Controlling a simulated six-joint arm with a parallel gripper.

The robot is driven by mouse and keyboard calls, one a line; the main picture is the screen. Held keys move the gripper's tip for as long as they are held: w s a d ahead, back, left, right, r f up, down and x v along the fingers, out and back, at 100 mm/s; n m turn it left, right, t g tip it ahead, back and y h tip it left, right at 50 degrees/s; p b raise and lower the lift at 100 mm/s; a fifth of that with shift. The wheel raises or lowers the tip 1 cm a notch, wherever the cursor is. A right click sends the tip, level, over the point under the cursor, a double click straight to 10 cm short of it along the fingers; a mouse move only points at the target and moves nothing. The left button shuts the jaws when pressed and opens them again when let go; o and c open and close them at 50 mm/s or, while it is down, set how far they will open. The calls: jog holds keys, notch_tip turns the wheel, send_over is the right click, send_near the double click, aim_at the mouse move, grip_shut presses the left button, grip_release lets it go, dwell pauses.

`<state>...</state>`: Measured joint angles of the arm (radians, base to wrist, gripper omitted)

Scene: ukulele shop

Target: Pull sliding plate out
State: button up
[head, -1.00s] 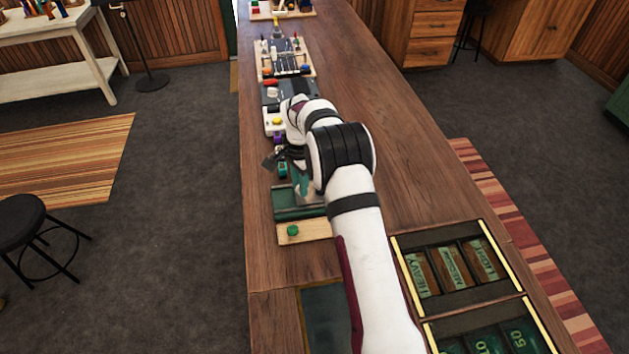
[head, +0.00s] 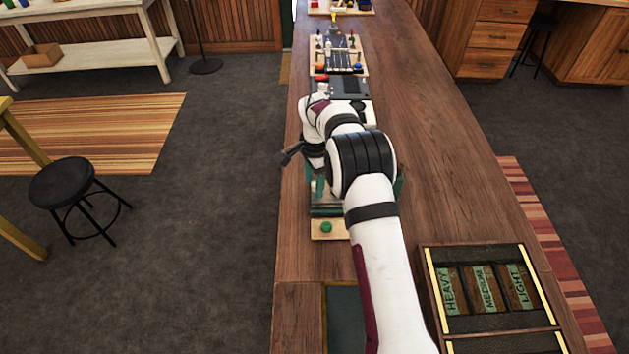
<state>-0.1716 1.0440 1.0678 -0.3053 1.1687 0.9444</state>
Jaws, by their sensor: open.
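A green fixture (head: 325,210) sits on the wooden counter, partly behind my arm. At its near end is a light wooden plate (head: 340,233) with a round green knob (head: 326,227). I cannot tell whether this wooden plate is the sliding plate. My gripper (head: 291,154) is open, beyond the fixture at the counter's left edge. One dark finger sticks out to the left; the rest is hidden by my wrist. I see nothing held, and cannot tell if it touches anything.
Farther along the counter (head: 424,110) stand a grey device (head: 350,87) and a wooden board with several small parts (head: 345,70). A dark tray with labelled compartments (head: 468,250) lies at the near right. The counter's right half beyond it is clear.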

notch_tip(320, 180, up, 16)
jog(key=shift+s, duration=0.25)
jog(key=shift+d+f, duration=0.15)
